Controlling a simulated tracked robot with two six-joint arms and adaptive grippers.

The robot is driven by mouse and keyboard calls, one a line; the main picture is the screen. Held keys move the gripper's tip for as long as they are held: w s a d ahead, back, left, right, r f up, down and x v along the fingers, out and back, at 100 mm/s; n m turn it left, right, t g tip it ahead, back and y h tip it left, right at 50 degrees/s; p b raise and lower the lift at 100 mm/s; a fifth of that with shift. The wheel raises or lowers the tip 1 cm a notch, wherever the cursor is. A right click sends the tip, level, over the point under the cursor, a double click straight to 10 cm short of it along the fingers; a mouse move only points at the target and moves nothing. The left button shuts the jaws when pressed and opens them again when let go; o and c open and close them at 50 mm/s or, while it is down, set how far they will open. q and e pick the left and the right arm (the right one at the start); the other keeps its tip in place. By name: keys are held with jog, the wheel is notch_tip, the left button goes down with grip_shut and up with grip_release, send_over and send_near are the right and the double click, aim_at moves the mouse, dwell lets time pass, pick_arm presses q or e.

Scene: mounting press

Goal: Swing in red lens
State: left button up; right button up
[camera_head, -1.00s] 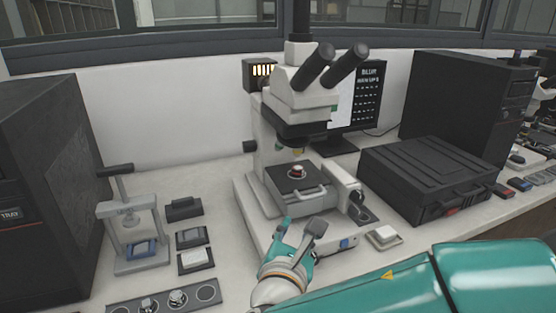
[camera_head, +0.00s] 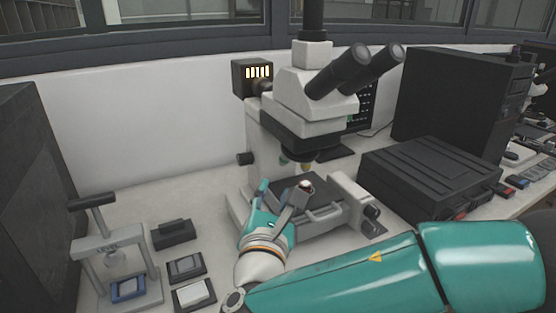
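The white microscope (camera_head: 305,85) stands in the middle of the bench, with a black nosepiece (camera_head: 298,140) under its head. Below the nosepiece hang a greenish lens (camera_head: 283,161) and a yellow-banded lens (camera_head: 305,168); I cannot make out a red lens. A small round sample with a red side (camera_head: 306,185) sits on the dark stage (camera_head: 328,190). My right gripper (camera_head: 281,192) is at the front left of the stage, below the lenses, its fingers apart and apparently empty. It covers part of the stage and base. My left gripper is not in view.
A small hand press (camera_head: 100,240) stands at the left, with several small trays (camera_head: 185,268) beside it. A black case (camera_head: 430,180) lies right of the microscope. Bench behind the trays is clear.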

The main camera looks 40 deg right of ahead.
aim_at(282, 162)
jog(key=p+x, duration=0.1)
jog(key=x, duration=1.2)
jog(key=shift+d+p, duration=0.3)
jog(key=shift+d, duration=0.1)
